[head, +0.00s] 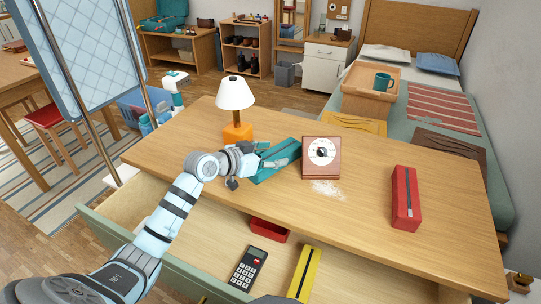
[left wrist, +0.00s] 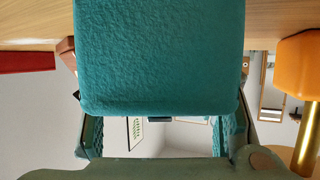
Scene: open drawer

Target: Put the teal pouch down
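The teal pouch (head: 279,160) is at the desk's middle in the head view, between the lamp and the square dial device. My left gripper (head: 250,163) reaches in from the left and is shut on its near end. In the left wrist view the pouch (left wrist: 160,60) fills the upper middle, with a finger on each side of its lower end. The desk top (head: 350,210) lies under the pouch. I cannot tell whether the pouch touches it. My right gripper does not show.
A lamp with an orange base (head: 238,132) stands close behind. The dial device (head: 321,157) is just right of the pouch, with white powder (head: 327,190) before it. A red pouch (head: 406,198) lies farther right. The open drawer holds a calculator (head: 249,268), a red tray (head: 269,230) and a yellow pouch (head: 305,273).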

